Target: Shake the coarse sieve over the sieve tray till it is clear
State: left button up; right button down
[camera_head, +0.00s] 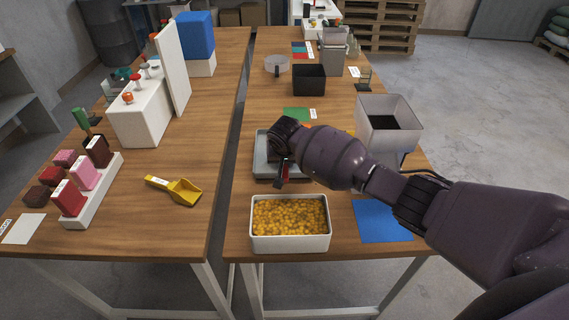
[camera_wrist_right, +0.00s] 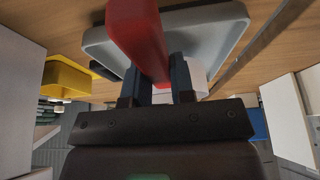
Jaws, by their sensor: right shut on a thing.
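My right gripper (camera_head: 283,170) is over the grey sieve tray (camera_head: 262,168) on the right table. In the right wrist view my right gripper (camera_wrist_right: 158,82) is shut on a red handle (camera_wrist_right: 138,35), taken to be the coarse sieve's. The tray (camera_wrist_right: 215,35) shows behind the handle there. The sieve's body is mostly hidden by my gripper and wrist, so I cannot tell whether anything lies in its mesh or whether it touches the tray. My left gripper is not in view.
A white bin of yellow-orange pellets (camera_head: 290,224) stands in front of the tray. A blue mat (camera_head: 382,220) lies to its right. A translucent square hopper (camera_head: 390,122) and a black box (camera_head: 309,79) stand behind. A yellow scoop (camera_head: 178,190) lies on the left table, across a narrow gap.

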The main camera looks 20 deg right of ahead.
jog(key=shift+w+d+b, duration=0.25)
jog(key=shift+w+b, duration=0.4)
jog(key=shift+w, duration=0.35)
jog(key=shift+w+d+b, duration=0.3)
jog(key=shift+w+b, duration=0.3)
jog(key=shift+w, duration=0.35)
jog(key=shift+w+d+b, duration=0.25)
jog(key=shift+w+b, duration=0.4)
jog(key=shift+w, duration=0.35)
jog(key=shift+s+r+p, duration=0.1)
jog(key=shift+r+p, duration=0.05)
jog(key=shift+p, duration=0.2)
jog(key=s+p, duration=0.1)
jog(key=p, duration=0.2)
jog(key=shift+s+a+r, duration=0.1)
jog(key=shift+s+a, duration=0.15)
jog(key=shift+s, duration=0.1)
jog(key=shift+s+p, duration=0.3)
jog(key=shift+p, duration=0.05)
jog(key=shift+s+a+f, duration=0.2)
jog(key=shift+s+f, duration=0.05)
jog(key=shift+s, duration=0.1)
jog(key=shift+s+a, duration=0.25)
jog(key=shift+s, duration=0.65)
jog(key=shift+s+a, duration=0.25)
jog(key=shift+s, duration=0.65)
